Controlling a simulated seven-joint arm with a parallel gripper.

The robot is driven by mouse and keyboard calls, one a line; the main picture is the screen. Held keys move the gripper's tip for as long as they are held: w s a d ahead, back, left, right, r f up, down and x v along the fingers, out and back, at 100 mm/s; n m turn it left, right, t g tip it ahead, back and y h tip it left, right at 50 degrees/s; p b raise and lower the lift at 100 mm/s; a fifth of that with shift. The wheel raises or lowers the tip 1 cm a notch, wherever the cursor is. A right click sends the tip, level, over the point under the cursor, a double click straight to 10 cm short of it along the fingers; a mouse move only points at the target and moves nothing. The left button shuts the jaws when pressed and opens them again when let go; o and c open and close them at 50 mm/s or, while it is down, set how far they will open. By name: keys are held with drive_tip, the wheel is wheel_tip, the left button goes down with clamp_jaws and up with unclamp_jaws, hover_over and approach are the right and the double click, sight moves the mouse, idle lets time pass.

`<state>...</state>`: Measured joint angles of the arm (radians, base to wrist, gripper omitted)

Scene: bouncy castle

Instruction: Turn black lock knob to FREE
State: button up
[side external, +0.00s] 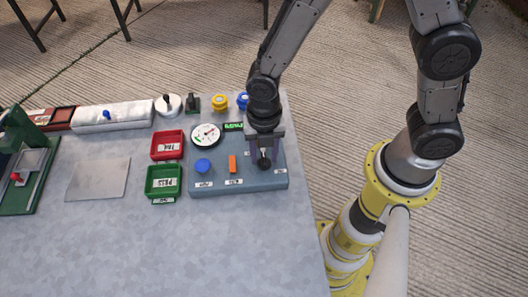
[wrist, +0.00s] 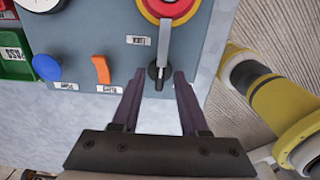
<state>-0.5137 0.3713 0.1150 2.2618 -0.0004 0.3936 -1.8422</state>
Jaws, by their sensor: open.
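The black lock knob (wrist: 158,74) sits on the blue-grey panel (wrist: 85,20), near the panel's lower edge in the wrist view. A grey lever (wrist: 164,42) reaches down to it from a red and yellow round part (wrist: 170,8). My gripper (wrist: 159,76) is open, with one purple finger on each side of the knob; I cannot tell if either touches it. In the side view my gripper (side external: 264,152) is over the panel's right part, with a black round end (side external: 264,163) showing at the fingers. The knob's pointing direction and any FREE mark are unclear.
A blue button (side external: 203,166) and an orange switch (side external: 232,164) are left of my gripper. A gauge (side external: 205,134) and green display (side external: 233,126) are behind them. Red (side external: 168,145) and green (side external: 163,182) trays stand left of the panel. The front table (side external: 230,245) is clear.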

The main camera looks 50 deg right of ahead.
clamp_jaws()
drive_tip(key=shift+m, duration=0.5)
drive_tip(key=m, duration=0.3)
drive_tip(key=shift+m, duration=0.4)
drive_tip(key=m, duration=0.9)
drive_tip(key=shift+r+m, duration=0.1)
drive_tip(key=shift+m, duration=1.9)
